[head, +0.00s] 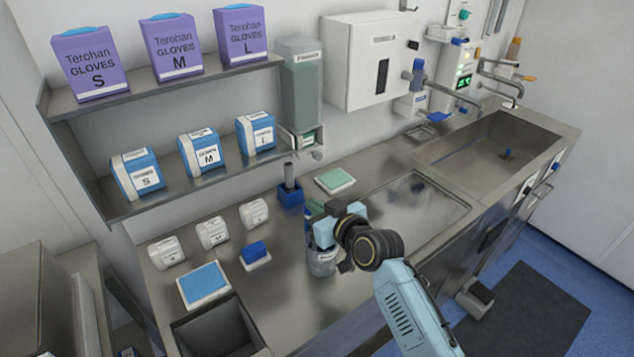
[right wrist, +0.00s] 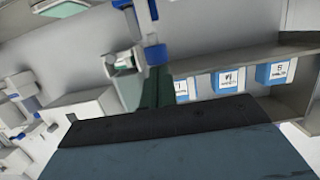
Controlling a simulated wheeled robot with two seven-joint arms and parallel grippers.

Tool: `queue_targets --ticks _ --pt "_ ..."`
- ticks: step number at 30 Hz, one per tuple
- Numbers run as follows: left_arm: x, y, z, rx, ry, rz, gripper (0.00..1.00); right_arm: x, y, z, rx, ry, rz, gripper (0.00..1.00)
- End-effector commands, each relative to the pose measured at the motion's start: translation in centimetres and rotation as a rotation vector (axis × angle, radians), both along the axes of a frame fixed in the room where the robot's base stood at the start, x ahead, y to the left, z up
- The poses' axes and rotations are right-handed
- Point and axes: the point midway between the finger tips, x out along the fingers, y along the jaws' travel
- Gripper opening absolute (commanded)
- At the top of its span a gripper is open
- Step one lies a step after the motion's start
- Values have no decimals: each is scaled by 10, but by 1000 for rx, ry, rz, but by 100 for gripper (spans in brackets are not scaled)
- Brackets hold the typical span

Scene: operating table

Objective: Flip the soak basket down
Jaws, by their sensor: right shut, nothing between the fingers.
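A clear jar-like vessel with a label (head: 322,263) stands on the steel counter, directly below and partly behind my right gripper (head: 322,228). I cannot tell for sure whether it is the soak basket or holds it. My right gripper is shut and empty, close above the vessel; its fingertips are largely hidden by its own body. A small green part shows just behind the gripper, and I cannot tell what it belongs to. In the right wrist view my own gripper body fills the lower part, and no basket can be made out. My left gripper is not in view.
A blue holder (head: 290,194) and a green-topped tray (head: 334,180) stand behind the gripper. A blue block (head: 256,254), small white packs and a blue-topped tray (head: 204,286) lie left. A sink (head: 490,150) is at the right. Glove boxes fill the shelves.

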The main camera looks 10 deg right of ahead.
Motion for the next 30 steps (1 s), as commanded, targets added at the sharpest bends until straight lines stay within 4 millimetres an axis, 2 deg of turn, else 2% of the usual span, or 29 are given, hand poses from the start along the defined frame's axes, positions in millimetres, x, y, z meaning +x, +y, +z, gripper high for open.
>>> queue_targets --ticks 4,8,18,20,30 --pt "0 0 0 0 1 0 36 -1 0 -3 -2 8 1 0" --pt "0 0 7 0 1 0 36 -1 0 3 -3 7 1 0" --pt "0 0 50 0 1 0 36 0 1 49 -3 0 3 0" --pt "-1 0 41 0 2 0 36 -13 -5 43 -3 1 2 0" --pt "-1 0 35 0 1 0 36 -66 -30 57 -2 0 1 0"
